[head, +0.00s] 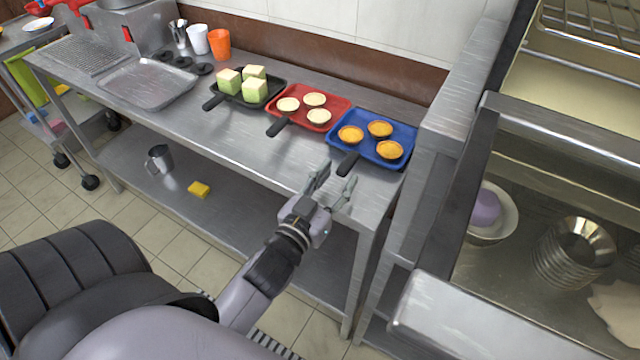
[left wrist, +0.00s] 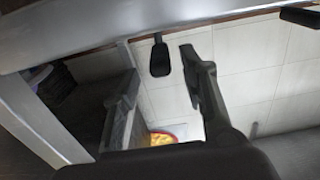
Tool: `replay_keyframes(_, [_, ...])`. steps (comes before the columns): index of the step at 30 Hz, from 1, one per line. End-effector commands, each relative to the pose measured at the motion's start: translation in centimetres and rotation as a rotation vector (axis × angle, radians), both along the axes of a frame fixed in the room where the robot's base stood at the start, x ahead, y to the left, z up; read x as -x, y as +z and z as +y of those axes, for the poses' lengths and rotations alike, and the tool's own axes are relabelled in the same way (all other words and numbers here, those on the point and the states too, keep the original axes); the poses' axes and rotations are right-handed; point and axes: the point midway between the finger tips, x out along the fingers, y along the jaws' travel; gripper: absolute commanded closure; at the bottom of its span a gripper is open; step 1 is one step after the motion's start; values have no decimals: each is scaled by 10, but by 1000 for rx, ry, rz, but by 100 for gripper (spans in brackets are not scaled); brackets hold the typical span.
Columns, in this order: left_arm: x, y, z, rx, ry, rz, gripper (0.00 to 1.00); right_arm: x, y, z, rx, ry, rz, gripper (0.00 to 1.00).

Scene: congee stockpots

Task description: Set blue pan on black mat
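The blue pan (head: 372,139) sits at the right end of the steel counter, with 3 orange-topped tarts in it. Its black handle (head: 348,164) points toward the counter's front edge. My left gripper (head: 333,184) is open and empty at that edge, just in front of the handle and apart from it. In the left wrist view, the fingers (left wrist: 165,95) are spread, and a black handle (left wrist: 160,58) shows beyond them. I cannot make out a black mat in either view. My right gripper is not in view.
A red pan (head: 322,124) with pale rounds and a black pan (head: 262,104) with green cubes stand left of the blue pan. A metal tray (head: 148,95) lies farther left. A steel upright (head: 447,120) stands close to the right. The counter's front strip (head: 240,140) is bare.

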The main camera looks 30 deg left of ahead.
Motion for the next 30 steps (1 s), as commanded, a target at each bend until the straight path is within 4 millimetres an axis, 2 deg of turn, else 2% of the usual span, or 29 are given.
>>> replay_keyframes(1, [12, -2, 0, 0, 1, 3, 60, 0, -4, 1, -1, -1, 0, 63])
replay_keyframes(6, [43, -3, -2, 0, 2, 3, 60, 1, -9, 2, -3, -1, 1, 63])
replay_keyframes(12, [65, -1, -3, 0, 1, 1, 60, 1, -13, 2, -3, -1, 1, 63])
replay_keyframes(18, [72, 0, -4, -1, 1, 0, 60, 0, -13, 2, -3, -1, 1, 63])
replay_keyframes(30, [72, 0, -4, -1, 1, -1, 60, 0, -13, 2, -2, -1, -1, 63])
